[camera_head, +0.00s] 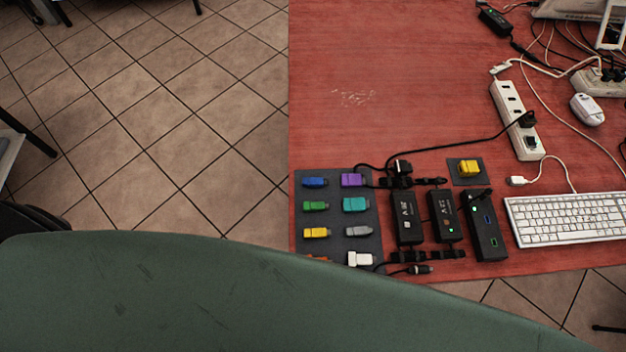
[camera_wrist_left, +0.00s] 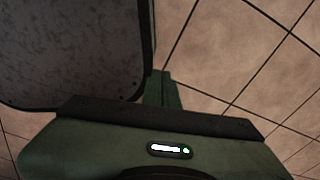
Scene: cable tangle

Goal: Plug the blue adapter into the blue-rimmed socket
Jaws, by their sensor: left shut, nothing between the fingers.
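The blue adapter (camera_head: 315,182) lies at the back left corner of a dark mat (camera_head: 335,219) on the red table in the head view. The blue-rimmed socket (camera_head: 487,219) is on the top face of a black hub (camera_head: 478,236) right of the mat, and looks empty. My left gripper (camera_wrist_left: 163,90) shows only in the left wrist view, shut and empty, over tiled floor and away from the adapter. My right gripper is in neither view.
Other coloured adapters, such as a purple one (camera_head: 352,180), share the mat. Two black power bricks (camera_head: 406,218) with cables stand between mat and hub. A keyboard (camera_head: 565,216) and a white power strip (camera_head: 516,122) are at right. The table's back left is clear.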

